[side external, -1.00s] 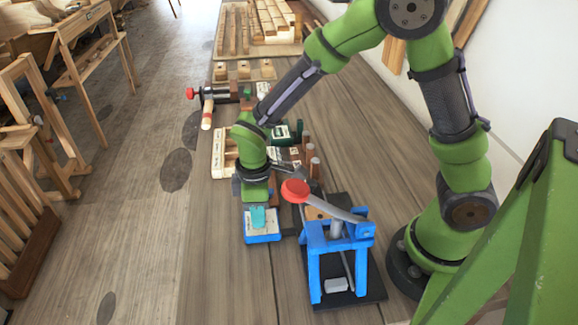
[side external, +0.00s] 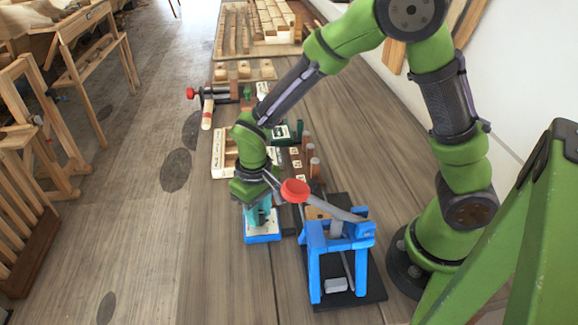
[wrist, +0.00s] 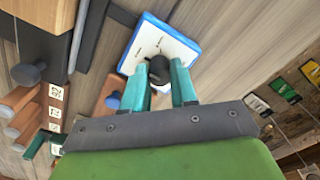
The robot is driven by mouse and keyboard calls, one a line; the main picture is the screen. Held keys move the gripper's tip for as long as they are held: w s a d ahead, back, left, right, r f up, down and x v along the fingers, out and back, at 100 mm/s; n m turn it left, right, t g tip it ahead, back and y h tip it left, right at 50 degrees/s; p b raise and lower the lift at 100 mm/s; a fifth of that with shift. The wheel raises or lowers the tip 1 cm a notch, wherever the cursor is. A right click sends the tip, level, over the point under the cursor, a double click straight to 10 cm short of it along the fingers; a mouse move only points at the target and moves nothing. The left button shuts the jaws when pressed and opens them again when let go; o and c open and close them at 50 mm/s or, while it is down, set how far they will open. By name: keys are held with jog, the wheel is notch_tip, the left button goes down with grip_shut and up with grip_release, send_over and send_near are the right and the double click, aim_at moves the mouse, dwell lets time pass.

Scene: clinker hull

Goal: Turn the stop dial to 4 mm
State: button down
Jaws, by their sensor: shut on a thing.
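The stop dial is a dark round knob (wrist: 160,66) on a blue box with a white top plate (wrist: 176,40). In the side view the blue box (side external: 262,236) stands on the bench, left of the blue press frame. My gripper (wrist: 166,72) points at the box with its teal fingers on either side of the knob, shut on it. In the side view my gripper (side external: 260,215) is right above the box and hides the knob. The markings on the plate are too small to read, so the dial's setting cannot be told.
A blue press (side external: 312,262) with a red-ended lever (side external: 295,190) stands close to the right of my gripper. Wooden blocks with number labels (wrist: 56,92) lie beside the box. The bench's front left is clear.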

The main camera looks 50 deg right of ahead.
jog(key=shift+r+m, duration=0.1)
jog(key=shift+m, duration=0.2)
jog(key=c, duration=0.9)
grip_release()
notch_tip(320, 180, up, 17)
jog(key=shift+f, duration=0.1)
jog(key=s+d+r+m+t, duration=0.1)
jog(key=s+d+t, duration=0.1)
jog(key=s+d, duration=0.1)
jog(key=s+d+r+m+t+y, duration=0.1)
jog(key=s+d+r+t, duration=0.1)
jog(key=s+d, duration=0.1)
jog(key=s+d+r+t+y, duration=0.1)
jog(key=s+d+t, duration=0.2)
jog(key=s, duration=0.1)
jog(key=shift+s+r+m, duration=0.2)
jog(key=shift+s+m, duration=0.1)
jog(key=shift+m, duration=0.1)
